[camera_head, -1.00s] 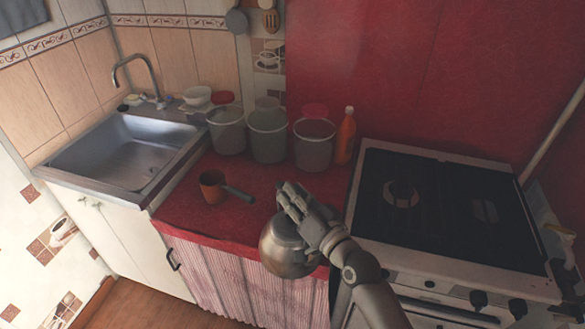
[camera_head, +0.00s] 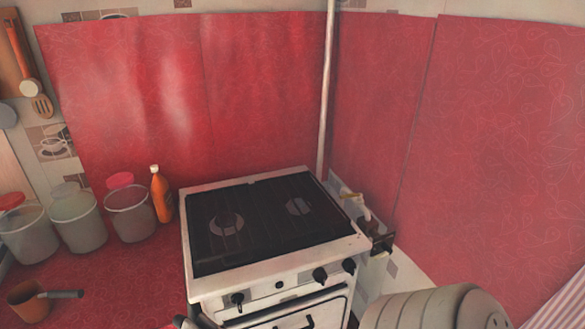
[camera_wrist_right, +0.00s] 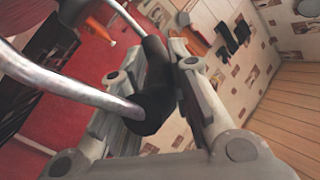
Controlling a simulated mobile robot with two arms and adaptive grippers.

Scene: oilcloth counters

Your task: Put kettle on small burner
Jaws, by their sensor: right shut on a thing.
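The stove (camera_head: 270,225) stands in the middle of the head view, with a dark top and a white front. Two burners show on it: the left burner (camera_head: 226,224) and the right burner (camera_head: 299,206), which looks a little smaller. Both are bare. In the right wrist view my right gripper (camera_wrist_right: 158,85) is shut around the black grip of the kettle's handle (camera_wrist_right: 155,95); bent metal parts of the handle run to the left. The kettle's body does not show clearly there or in the head view. My left gripper is not in view.
Several lidded canisters (camera_head: 75,217) and an orange bottle (camera_head: 160,195) stand on the red counter left of the stove. An orange-brown pot (camera_head: 25,298) is at the lower left. A pale pipe (camera_head: 327,90) rises behind the stove. A red wall closes the right side.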

